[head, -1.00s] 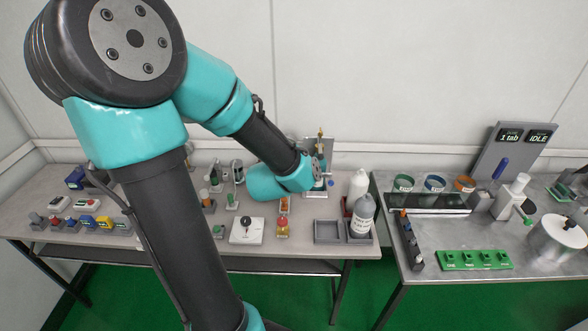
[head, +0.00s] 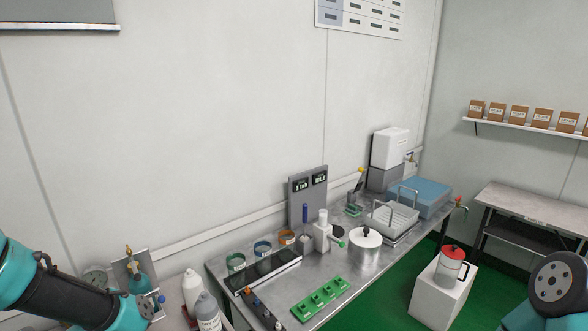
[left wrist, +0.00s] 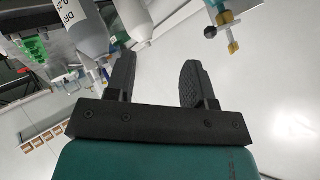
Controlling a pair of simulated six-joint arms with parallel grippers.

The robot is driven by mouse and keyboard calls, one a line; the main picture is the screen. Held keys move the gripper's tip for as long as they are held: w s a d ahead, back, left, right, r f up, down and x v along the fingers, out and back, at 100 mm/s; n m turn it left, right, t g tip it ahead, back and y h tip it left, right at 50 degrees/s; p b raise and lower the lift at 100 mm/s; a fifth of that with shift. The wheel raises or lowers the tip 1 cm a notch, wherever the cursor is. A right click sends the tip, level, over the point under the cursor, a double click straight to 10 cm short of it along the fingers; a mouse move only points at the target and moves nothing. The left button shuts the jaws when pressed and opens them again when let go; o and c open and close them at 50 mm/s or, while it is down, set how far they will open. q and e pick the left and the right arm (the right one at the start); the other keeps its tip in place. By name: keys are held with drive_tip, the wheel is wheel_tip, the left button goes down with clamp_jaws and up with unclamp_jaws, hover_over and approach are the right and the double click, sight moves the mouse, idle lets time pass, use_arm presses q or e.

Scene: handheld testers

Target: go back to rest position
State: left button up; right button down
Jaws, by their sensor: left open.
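My left gripper (left wrist: 157,68) is open and empty in the left wrist view, with its two dark fingers apart. In the head view my left arm comes in at the lower left, and its gripper cannot be made out there. In the wrist view a grey-white labelled bottle (left wrist: 85,32) and a white bottle (left wrist: 136,20) show just beyond the left finger. I cannot tell whether they touch it. My right arm shows only as a dark and teal joint at the lower right of the head view; its gripper is out of frame.
The bench holds a black tray (head: 264,270), a green block (head: 320,298), a metal pot (head: 365,241) and a display panel (head: 308,197). Two bottles, one grey (head: 207,312) and one white (head: 192,288), stand near my left arm. A red-lidded jug (head: 452,262) stands on a white pedestal (head: 441,296).

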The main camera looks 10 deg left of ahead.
use_arm(q)
drive_tip(key=w+d+f+n+g+h, duration=0.1)
drive_tip(key=w+d+f+g+h, duration=0.15)
drive_tip(key=d+f, duration=0.45)
drive_tip(key=w+d+f+n+g+h, duration=0.1)
drive_tip(key=w+d+f+n+h, duration=0.15)
drive_tip(key=d+f, duration=0.55)
drive_tip(key=s+d+f+n+g+h, duration=0.1)
drive_tip(key=s+d+f+g, duration=0.1)
drive_tip(key=d+f, duration=0.3)
drive_tip(key=s+d+f+n+g+h, duration=0.1)
drive_tip(key=s+d+f+g, duration=0.2)
drive_tip(key=d+f, duration=0.3)
wheel_tip(320, 180, down, 5)
drive_tip(key=shift+s+r+g+h, duration=0.1)
drive_tip(key=shift+s+g+h, duration=0.3)
drive_tip(key=shift+s, duration=0.45)
